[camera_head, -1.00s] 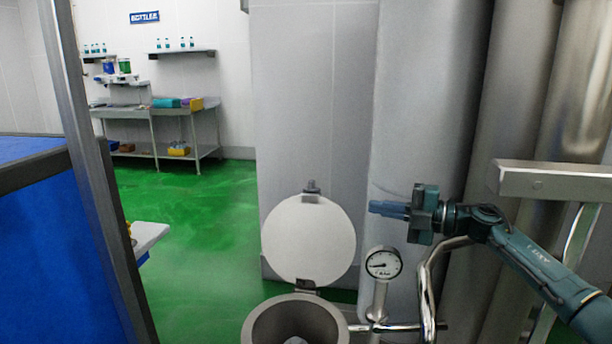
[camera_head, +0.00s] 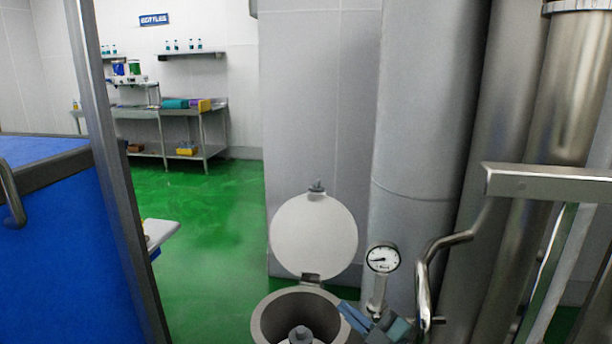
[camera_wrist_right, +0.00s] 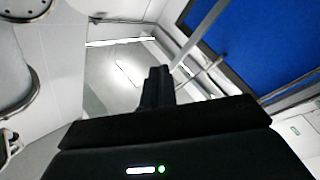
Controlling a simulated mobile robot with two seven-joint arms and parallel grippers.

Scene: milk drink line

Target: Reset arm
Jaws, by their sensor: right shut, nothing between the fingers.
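My right gripper (camera_head: 352,316) is low in the head view, at the right rim of an open round vessel (camera_head: 262,327). Its blue fingers are shut with nothing between them and point up and left. I cannot tell whether they touch the rim. The fingers also show in the right wrist view (camera_wrist_right: 158,76), close together and empty. The vessel's round lid (camera_head: 314,236) stands open behind it. My left gripper is not in view.
A pressure gauge (camera_head: 382,259) and a bent metal pipe (camera_head: 424,285) stand close to the right gripper. A metal rail (camera_head: 550,184) is at the right. A blue panel (camera_head: 60,250) fills the left. Green floor (camera_head: 205,220) lies open beyond.

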